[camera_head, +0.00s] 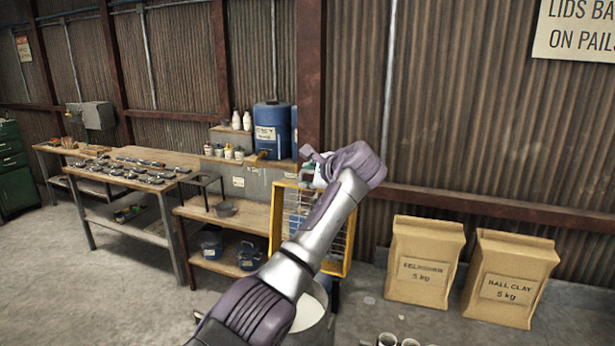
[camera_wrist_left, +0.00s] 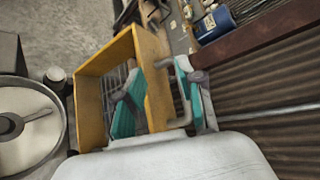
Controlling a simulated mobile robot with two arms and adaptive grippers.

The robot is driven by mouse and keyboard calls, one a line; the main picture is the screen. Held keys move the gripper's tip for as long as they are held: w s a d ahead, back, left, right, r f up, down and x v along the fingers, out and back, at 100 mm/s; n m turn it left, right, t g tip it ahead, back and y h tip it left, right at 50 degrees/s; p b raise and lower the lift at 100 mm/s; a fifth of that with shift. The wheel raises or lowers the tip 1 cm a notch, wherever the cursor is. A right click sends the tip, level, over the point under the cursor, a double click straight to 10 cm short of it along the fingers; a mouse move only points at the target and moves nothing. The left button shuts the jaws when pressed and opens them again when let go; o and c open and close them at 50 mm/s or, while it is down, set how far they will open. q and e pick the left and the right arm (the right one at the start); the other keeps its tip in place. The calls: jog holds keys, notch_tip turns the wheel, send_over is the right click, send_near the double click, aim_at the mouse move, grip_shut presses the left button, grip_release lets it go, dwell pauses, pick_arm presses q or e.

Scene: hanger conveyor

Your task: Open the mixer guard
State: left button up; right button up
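The mixer guard is a yellow frame with wire mesh (camera_head: 346,240), standing upright behind my left arm in the head view. It also shows in the left wrist view (camera_wrist_left: 158,92), with a grey bar handle (camera_wrist_left: 184,95) on its right side. My left gripper (camera_head: 314,166) is at the guard's top; its teal-padded fingers (camera_wrist_left: 158,85) are spread. In the left wrist view, one finger lies over the frame's opening and the other right of the handle. I cannot tell whether either touches. The pale mixer bowl (camera_head: 312,306) is partly hidden by my arm. My right gripper is not in view.
A workbench (camera_head: 237,212) with a blue container (camera_head: 272,128) stands left of the guard. A table with tools (camera_head: 130,170) is farther left. Two paper bags (camera_head: 425,262) stand on the floor to the right, against the corrugated wall. Floor at the lower left is clear.

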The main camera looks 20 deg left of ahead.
pick_arm(q)
jog(key=v, duration=1.1)
jog(key=shift+s, duration=0.1)
